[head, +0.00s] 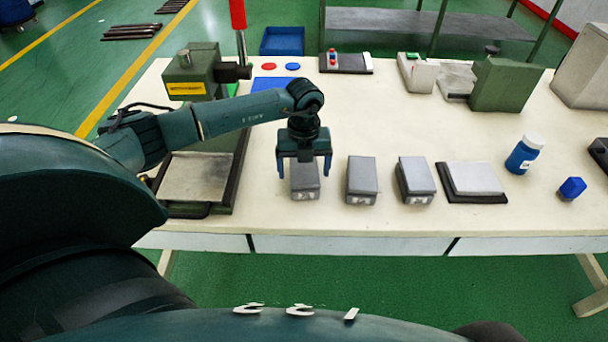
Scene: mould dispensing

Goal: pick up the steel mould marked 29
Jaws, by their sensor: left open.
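Three grey steel moulds stand in a row near the front of the table: a left mould (305,191), a middle mould (362,180) and a right mould (415,180). White marks show on their front faces, but they are too small to read, so I cannot tell which is 29. My left gripper (304,170) points down at the left mould. Its two blue fingers are open and appear on either side of that mould. The gripper's body covers the mould's far part. I cannot tell whether the fingers touch it. My right gripper is not in view.
A dark pad with a pale plate (474,178) lies right of the moulds. A blue bottle (525,154) and a blue cube (572,188) stand farther right. A green machine (192,75) stands at the back left. The table's middle behind the moulds is clear.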

